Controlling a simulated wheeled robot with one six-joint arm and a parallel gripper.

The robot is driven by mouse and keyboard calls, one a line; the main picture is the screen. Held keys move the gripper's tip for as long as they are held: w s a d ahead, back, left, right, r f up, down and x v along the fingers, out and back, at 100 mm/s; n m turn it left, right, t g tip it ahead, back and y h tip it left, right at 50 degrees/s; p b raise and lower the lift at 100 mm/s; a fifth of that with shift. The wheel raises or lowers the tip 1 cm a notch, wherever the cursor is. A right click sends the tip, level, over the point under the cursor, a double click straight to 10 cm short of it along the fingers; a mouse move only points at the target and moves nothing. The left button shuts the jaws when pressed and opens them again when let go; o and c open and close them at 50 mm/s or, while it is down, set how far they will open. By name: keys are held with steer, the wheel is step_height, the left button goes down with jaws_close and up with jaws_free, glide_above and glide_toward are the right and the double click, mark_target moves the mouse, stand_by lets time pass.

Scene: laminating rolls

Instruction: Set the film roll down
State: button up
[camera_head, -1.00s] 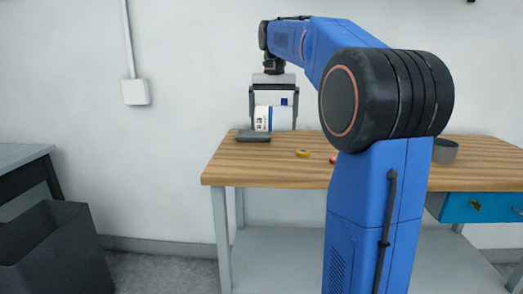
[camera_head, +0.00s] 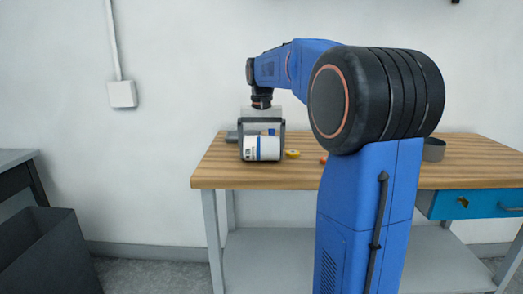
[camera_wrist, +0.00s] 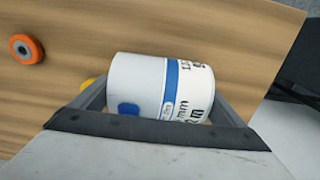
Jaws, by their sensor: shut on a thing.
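The film roll (camera_head: 262,149) is a white cylinder with a blue band and dark print. It lies on its side between the fingers of my gripper (camera_head: 262,140), which is shut on it near the left end of the wooden bench (camera_head: 300,176). The roll also fills the middle of the wrist view (camera_wrist: 155,85), with a finger at each end and wood grain behind it. I cannot tell whether the roll touches the bench top.
A dark flat item (camera_head: 232,136) lies behind the roll at the bench's left end. A small yellow thing (camera_head: 292,154) is just right of the roll. An orange wheel-like thing (camera_wrist: 27,49) lies on the wood. A grey round container (camera_head: 434,149) stands farther right. A dark bin (camera_head: 40,250) is lower left.

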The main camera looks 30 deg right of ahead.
steer(key=o, duration=1.1)
steer(key=shift+f, duration=0.1)
step_height(320, 180, up, 12)
steer(key=shift+r, duration=0.15)
steer(key=shift+s, duration=0.1)
